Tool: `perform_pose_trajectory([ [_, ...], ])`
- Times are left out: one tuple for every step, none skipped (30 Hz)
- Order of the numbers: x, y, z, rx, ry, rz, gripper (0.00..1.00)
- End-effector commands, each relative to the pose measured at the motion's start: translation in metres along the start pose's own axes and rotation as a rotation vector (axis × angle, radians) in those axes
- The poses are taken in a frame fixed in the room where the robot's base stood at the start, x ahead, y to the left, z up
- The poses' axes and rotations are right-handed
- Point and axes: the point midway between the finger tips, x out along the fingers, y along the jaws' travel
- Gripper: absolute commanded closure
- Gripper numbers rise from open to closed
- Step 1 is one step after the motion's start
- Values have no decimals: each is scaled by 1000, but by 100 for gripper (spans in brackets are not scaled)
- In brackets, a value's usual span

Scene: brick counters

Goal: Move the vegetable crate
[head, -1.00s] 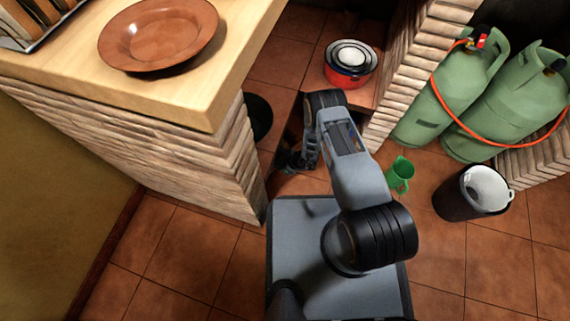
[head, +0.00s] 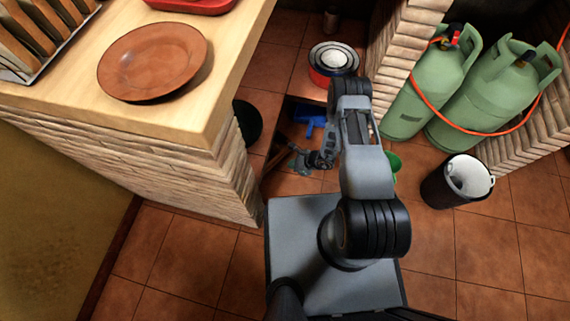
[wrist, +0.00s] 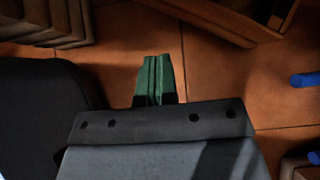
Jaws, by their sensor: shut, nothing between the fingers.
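I cannot make out a vegetable crate in either view. My gripper (head: 299,164) hangs low over the floor tiles, between the brick counter and my arm. In the wrist view its green fingers (wrist: 153,77) are together with nothing between them. A wooden edge (wrist: 215,22) shows at the top of the wrist view, apart from the fingers; I cannot tell what it belongs to.
A brick counter (head: 170,150) with a brown plate (head: 152,60) stands left. Green gas cylinders (head: 425,90), a black bucket (head: 455,182) and a half-hidden green jug (head: 394,165) are right.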

Motion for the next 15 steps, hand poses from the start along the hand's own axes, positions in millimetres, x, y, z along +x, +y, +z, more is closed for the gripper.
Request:
perform_pose_trajectory([
  [-8, 0, 1, 2, 1, -1, 100],
  [-10, 0, 1, 1, 0, -1, 100],
  [-14, 0, 1, 0, 0, -1, 100],
  [-16, -1, 0, 0, 0, -1, 100],
  [-17, -1, 0, 0, 0, -2, 100],
  [-19, -1, 0, 0, 0, -2, 100],
  [-20, 0, 0, 0, 0, -1, 100],
  [-21, 0, 0, 0, 0, -1, 100],
  [-21, 0, 0, 0, 0, -1, 100],
  [-22, 0, 0, 0, 0, 0, 100],
  [-22, 0, 0, 0, 0, 0, 100],
  [-22, 0, -1, 0, 0, 0, 100],
  [-22, 0, -1, 0, 0, 0, 100],
  [-22, 0, -1, 0, 0, 0, 100],
  [-22, 0, -1, 0, 0, 0, 100],
])
